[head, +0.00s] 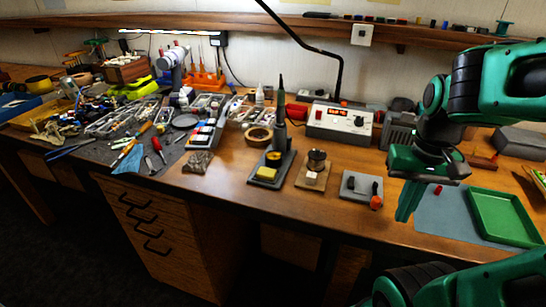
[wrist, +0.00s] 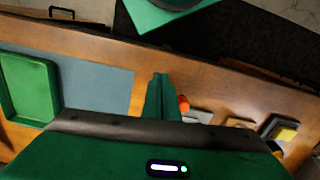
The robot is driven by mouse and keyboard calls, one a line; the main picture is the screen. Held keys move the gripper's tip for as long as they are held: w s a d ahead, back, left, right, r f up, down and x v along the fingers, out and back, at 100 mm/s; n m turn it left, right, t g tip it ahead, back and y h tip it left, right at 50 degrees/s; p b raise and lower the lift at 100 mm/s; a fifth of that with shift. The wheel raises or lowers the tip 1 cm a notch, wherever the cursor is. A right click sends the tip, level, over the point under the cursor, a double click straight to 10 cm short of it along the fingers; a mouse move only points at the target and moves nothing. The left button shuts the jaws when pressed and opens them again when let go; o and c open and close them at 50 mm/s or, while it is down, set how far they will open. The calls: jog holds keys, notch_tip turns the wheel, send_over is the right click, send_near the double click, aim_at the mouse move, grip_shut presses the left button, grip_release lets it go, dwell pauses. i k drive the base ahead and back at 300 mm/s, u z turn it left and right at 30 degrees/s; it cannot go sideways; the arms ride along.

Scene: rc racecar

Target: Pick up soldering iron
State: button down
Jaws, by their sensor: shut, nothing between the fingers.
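The soldering iron (head: 281,96) appears to stand upright in its dark stand (head: 272,170), near the middle of the workbench in the head view. A yellow sponge (head: 266,174) sits at the front of the stand. My gripper (head: 404,212) is at the right side of the bench, well to the right of the iron and apart from it. Its green fingers point down and are together, with nothing between them. In the wrist view my gripper (wrist: 161,80) also shows shut, above the bench's front area. The iron itself cannot be made out there.
A white soldering station (head: 340,121) stands behind the iron. A green tray (head: 506,218) is at right. Tools clutter the left.

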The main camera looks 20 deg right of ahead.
aim_at(280, 123)
jog(key=k, duration=1.3)
jog(key=u, duration=0.45)
jog(key=i, duration=0.8)
jog(key=u, duration=0.35)
jog(key=i, duration=1.15)
jog(key=z, duration=0.4)
